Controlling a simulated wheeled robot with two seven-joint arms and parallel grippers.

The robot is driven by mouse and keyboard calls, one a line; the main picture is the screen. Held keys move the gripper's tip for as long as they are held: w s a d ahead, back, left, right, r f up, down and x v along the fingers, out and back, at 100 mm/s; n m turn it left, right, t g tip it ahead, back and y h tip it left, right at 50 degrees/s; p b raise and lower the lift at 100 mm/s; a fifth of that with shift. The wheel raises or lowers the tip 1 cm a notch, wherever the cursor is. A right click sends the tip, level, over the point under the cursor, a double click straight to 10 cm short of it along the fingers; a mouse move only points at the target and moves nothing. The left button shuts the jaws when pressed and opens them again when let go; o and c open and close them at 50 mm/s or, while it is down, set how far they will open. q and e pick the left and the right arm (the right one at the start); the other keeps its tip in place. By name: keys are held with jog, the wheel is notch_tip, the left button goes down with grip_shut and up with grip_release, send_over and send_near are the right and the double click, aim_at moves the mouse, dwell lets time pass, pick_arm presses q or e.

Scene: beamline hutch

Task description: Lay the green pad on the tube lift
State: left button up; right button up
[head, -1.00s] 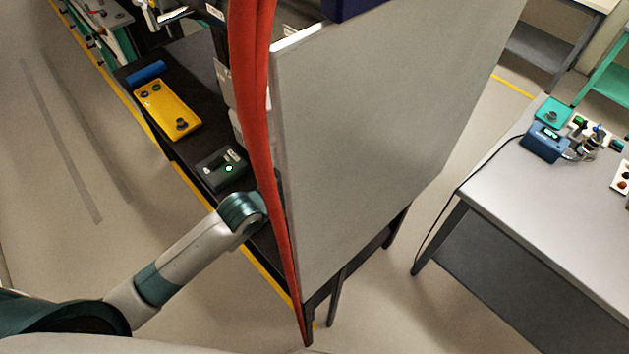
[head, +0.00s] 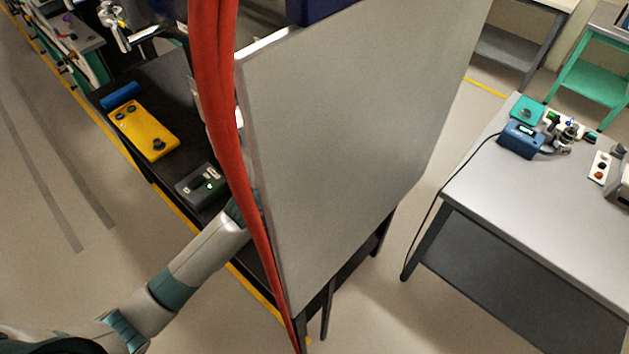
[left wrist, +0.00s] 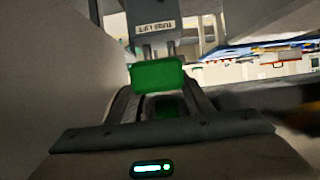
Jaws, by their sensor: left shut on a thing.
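The green pad (left wrist: 157,75) is a small green block in the left wrist view. My left gripper (left wrist: 158,98) is shut on it, with the pad at the fingertips. Just beyond the pad is a grey block with an upside-down label reading TUBE LIFT, the tube lift (left wrist: 150,12). Whether the pad touches the lift, I cannot tell. In the head view my left arm reaches behind the red hoses and the grey panel, so the gripper, pad and lift are hidden there. My right gripper is in neither view.
Red hoses (head: 213,80) and a large grey panel (head: 340,130) stand beside my left arm. A grey table (head: 500,210) with instruments stands right.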

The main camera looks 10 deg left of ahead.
aim_at(340, 158)
pick_arm(q)
jog(key=shift+w+d+b, duration=0.45)
jog(key=shift+w+d, duration=0.15)
jog(key=shift+w, duration=0.25)
jog(key=shift+w+d+b, duration=0.45)
jog(key=shift+w+d, duration=0.15)
jog(key=shift+w, duration=0.2)
jog(key=shift+w+d+b, duration=0.65)
jog(key=shift+w+d, duration=0.05)
jog(key=shift+w, duration=0.25)
jog(key=shift+w+d+b, duration=0.65)
jog(key=shift+w, duration=0.3)
jog(key=shift+f, duration=0.4)
jog(key=o, duration=1.5)
jog(key=shift+f, duration=0.15)
jog(key=shift+s, duration=0.1)
